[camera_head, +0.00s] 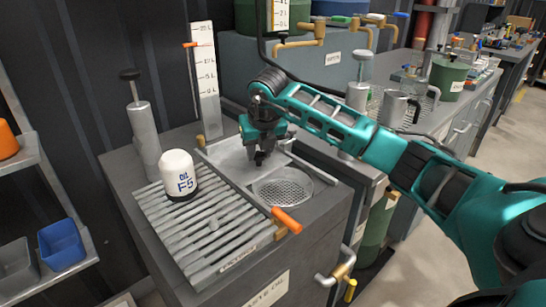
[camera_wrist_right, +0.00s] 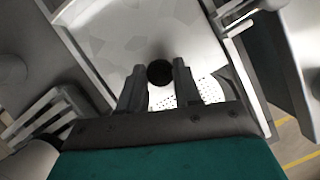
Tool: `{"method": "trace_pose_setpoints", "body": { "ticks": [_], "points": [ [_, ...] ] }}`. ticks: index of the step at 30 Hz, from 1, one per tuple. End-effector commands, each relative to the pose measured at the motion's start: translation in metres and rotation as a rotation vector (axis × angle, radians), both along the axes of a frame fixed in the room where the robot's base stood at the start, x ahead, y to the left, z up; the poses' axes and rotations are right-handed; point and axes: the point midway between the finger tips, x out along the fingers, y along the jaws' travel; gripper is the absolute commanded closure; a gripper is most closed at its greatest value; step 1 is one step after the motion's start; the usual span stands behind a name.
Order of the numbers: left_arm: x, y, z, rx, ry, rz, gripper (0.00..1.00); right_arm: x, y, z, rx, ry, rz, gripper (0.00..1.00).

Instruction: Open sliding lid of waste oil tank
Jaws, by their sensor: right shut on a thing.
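The waste oil tank (camera_head: 325,215) is a dark grey cabinet in the middle of the head view. Its sliding lid (camera_head: 228,157) is a flat light grey plate between rails on the tank top; it fills the upper part of the wrist view (camera_wrist_right: 115,40). My right gripper (camera_head: 260,160) is above the lid, pointing down, shut on its small dark knob (camera_wrist_right: 160,73). A round perforated strainer (camera_head: 284,190) shows uncovered beside the lid's near right edge. The gripper hides part of the lid and the knob in the head view. My left gripper is not in view.
A white oil filter (camera_head: 179,175) stands on the slatted drain grate (camera_head: 210,232), left of the lid. An orange-handled lever (camera_head: 287,220) is at the tank's front edge. A grey pump cylinder (camera_head: 142,135) and an upright scale (camera_head: 206,80) stand behind.

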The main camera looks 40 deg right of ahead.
Motion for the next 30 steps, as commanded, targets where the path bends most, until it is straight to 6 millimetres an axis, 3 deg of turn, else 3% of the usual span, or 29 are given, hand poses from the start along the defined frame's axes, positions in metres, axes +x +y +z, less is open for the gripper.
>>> {"method": "trace_pose_setpoints", "body": {
  "ticks": [5, 14, 15, 23, 30],
  "points": [
    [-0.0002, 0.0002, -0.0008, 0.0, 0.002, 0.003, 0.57, 0.0129, 0.0002, 0.0011, -0.005, 0.0, -0.001, 1.0],
    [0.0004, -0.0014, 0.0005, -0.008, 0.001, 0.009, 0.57, 0.0138, 0.0003, 0.0009, -0.006, 0.0, 0.001, 1.0],
    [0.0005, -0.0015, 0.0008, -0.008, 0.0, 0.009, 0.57, 0.0138, 0.0003, 0.0009, -0.006, 0.0, 0.001, 0.66],
    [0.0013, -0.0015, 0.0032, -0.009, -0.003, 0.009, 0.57, 0.0135, 0.0008, 0.0006, -0.005, 0.001, 0.001, 0.42],
    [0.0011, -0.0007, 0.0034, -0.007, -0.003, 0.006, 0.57, 0.0132, 0.0014, 0.0016, -0.004, 0.0, 0.002, 0.42]
  ]
}}
